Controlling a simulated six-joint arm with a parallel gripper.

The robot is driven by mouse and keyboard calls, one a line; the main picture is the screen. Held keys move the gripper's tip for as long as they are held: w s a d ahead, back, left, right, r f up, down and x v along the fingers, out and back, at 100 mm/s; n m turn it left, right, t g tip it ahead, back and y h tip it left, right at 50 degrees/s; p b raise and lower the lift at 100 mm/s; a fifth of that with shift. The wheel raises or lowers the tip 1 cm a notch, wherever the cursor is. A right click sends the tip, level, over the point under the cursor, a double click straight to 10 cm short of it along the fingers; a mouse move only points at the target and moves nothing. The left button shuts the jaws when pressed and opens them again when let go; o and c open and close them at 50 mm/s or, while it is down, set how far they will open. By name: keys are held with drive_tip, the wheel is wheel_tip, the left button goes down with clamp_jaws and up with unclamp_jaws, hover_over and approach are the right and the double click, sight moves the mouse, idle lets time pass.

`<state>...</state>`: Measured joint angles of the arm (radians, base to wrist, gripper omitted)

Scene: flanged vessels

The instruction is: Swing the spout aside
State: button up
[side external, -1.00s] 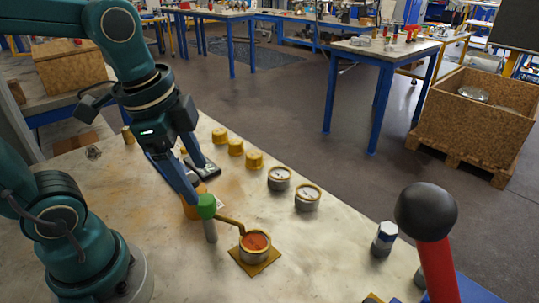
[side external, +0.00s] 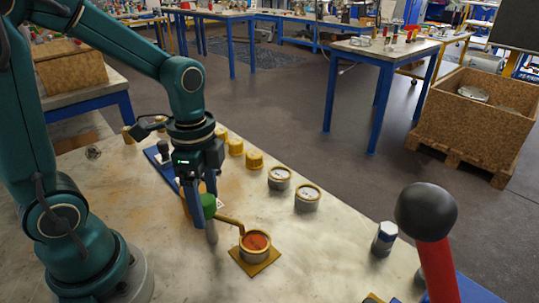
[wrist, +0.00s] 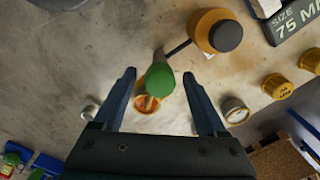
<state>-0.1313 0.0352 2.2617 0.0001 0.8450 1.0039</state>
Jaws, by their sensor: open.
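The spout (side external: 229,221) is a thin brass-coloured arm that reaches from beside a green knob (side external: 208,204) to a round cup with orange-red contents (side external: 256,241) on a square brass plate. In the wrist view, the green knob (wrist: 160,78) stands between my two fingers, with the orange cup (wrist: 147,103) partly hidden behind it. A dark rod runs from the knob toward an orange-yellow vessel with a dark cap (wrist: 213,30). My gripper (wrist: 160,80) is open, pointing down, with a finger on each side of the knob. Gaps show on both sides. My fingers partly hide the knob's surroundings in the side view.
Several yellow caps (side external: 236,147) and two round gauges (side external: 307,197) stand behind. A black ball on a red stem (side external: 426,211) is at the near right. The bench between cup and bottle is clear.

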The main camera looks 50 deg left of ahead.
clamp_jaws()
idle(1.5)
